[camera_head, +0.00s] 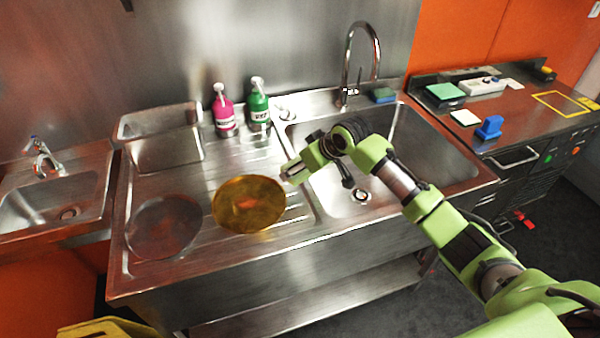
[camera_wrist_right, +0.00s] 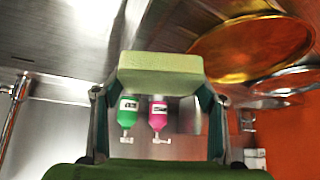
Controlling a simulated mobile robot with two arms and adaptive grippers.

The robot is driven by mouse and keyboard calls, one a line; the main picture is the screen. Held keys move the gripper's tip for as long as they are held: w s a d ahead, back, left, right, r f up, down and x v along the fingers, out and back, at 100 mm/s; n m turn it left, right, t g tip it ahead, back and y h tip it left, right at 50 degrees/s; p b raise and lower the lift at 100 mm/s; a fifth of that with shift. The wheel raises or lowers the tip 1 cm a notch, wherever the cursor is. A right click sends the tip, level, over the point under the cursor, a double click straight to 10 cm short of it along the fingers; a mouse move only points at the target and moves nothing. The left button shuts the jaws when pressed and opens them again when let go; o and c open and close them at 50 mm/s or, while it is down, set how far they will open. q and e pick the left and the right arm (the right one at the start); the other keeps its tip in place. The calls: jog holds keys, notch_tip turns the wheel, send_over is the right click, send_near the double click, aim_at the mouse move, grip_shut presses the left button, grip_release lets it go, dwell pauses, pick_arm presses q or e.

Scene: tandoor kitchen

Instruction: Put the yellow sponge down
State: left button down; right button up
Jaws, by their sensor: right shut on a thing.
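My right gripper (camera_head: 297,168) is over the sink unit, near the divide between the ribbed drainboard (camera_head: 190,185) and the right basin. In the right wrist view it is shut on the yellow sponge (camera_wrist_right: 160,74), a block that looks yellow-green there, held between the two fingers (camera_wrist_right: 157,95). In the head view the sponge is small and partly hidden by the gripper, just right of the gold plate (camera_head: 249,204). The exact height of the sponge above the steel is hard to tell. My left gripper is not in view.
Pink (camera_head: 223,112) and green (camera_head: 259,104) bottles stand behind the drainboard. A dark round plate (camera_head: 164,227) lies left of the gold one. A tall tap (camera_head: 350,70) and a blue-green sponge (camera_head: 384,95) are at the back. The right counter holds a blue brush-like object (camera_head: 490,128).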

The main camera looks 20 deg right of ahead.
aim_at(300, 174)
notch_tip(300, 174, down, 2)
jog(key=shift+f+p, duration=0.15)
jog(key=shift+p, duration=0.5)
jog(key=shift+w+f, duration=0.1)
jog(key=shift+f, duration=0.4)
jog(key=shift+f, duration=0.1)
jog(key=shift+f, duration=0.4)
jog(key=o, duration=1)
